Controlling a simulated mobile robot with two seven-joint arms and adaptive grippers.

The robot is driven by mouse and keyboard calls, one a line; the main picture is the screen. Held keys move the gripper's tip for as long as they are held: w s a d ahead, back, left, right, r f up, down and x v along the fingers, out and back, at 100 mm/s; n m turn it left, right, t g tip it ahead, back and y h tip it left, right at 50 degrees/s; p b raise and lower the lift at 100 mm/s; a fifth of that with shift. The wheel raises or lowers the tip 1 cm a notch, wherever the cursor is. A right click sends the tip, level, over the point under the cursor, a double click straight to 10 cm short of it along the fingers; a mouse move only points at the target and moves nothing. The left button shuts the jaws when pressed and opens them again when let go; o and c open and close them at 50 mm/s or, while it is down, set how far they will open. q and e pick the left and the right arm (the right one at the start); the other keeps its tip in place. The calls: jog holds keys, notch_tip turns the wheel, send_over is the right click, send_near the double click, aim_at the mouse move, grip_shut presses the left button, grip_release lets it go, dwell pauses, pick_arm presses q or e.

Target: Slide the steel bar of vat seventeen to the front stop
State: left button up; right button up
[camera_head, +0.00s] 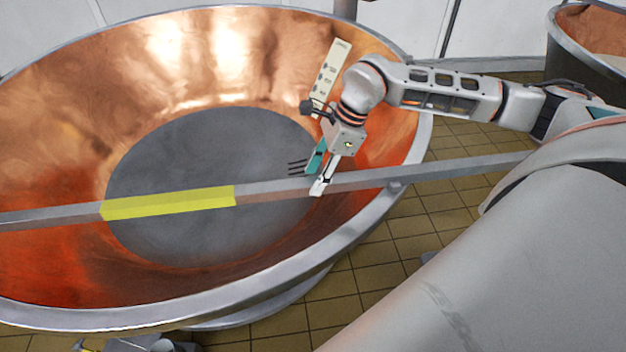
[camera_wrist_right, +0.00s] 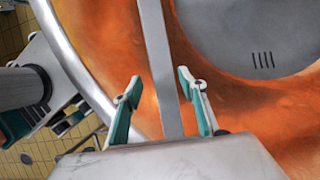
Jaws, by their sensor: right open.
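The steel bar (camera_head: 272,190) lies across the copper vat (camera_head: 70,120) from rim to rim and runs out past both sides of it. A yellow section (camera_head: 168,203) marks the bar left of the vat's middle. My right gripper (camera_head: 314,181) is at the bar, near the vat's right side. It is open. In the right wrist view the bar (camera_wrist_right: 155,40) runs between its two fingers, with a visible gap on each side. How deep the fingers reach around the bar is unclear. My left gripper does not show clearly in either view.
A pale marked strip (camera_head: 331,75) stands inside the vat's far right wall, behind my right wrist. Another copper vat (camera_head: 590,32) is at the upper right. Brown tiled floor (camera_head: 400,255) lies right of the vat.

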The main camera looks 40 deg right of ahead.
jog(key=v, duration=0.9)
jog(key=shift+s+r, duration=0.15)
jog(key=shift+r, duration=0.15)
jog(key=shift+d, duration=0.1)
